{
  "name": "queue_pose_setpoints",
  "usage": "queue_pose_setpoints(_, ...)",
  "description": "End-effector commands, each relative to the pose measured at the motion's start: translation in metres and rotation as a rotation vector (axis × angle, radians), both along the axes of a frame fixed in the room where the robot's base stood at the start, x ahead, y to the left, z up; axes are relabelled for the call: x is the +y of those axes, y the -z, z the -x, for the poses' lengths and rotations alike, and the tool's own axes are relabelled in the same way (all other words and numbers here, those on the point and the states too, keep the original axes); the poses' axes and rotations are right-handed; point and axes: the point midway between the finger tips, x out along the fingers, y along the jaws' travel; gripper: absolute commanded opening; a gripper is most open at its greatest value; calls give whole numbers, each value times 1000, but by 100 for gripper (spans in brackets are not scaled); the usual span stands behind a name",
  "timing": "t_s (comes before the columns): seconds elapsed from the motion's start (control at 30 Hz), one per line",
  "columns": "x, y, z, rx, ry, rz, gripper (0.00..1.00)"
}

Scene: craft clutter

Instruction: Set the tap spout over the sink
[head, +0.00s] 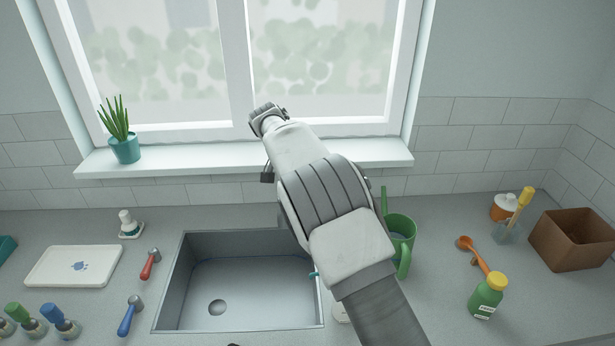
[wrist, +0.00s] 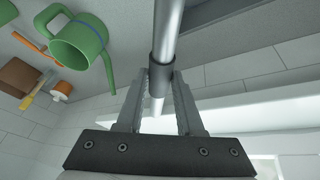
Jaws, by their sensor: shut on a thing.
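The tap spout (wrist: 170,30) is a shiny grey metal tube with a dark collar. In the wrist view it runs from the top edge down between my fingers. My gripper (wrist: 160,78) is shut on it at or just below the collar. In the head view my arm hides the spout and most of the gripper; only a dark finger part (head: 267,175) shows in front of the wall below the sill. The sink (head: 245,280) is a grey rectangular basin with a round drain at its lower left. Where the spout's outlet end lies over it is hidden.
A green watering can (head: 402,228) stands close to the right of my arm. A red-handled tool (head: 149,265) and a blue-handled tool (head: 131,316) lie left of the sink. A green bottle (head: 487,297) and a brown box (head: 572,239) stand right. The window sill (head: 220,157) juts out behind.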

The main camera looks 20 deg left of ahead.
Motion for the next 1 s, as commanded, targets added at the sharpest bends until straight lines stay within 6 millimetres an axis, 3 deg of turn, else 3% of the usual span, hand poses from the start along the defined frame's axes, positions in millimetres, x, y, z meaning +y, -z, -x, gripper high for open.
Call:
queue_pose_setpoints(0.73,7,1,-1,1,73,-3,0)
queue_pose_setpoints(0.77,7,1,-1,1,73,-3,41)
queue_pose_setpoints(0.9,6,1,-1,0,73,-3,66)
queue_pose_setpoints(1.0,6,1,-1,0,73,-2,66)
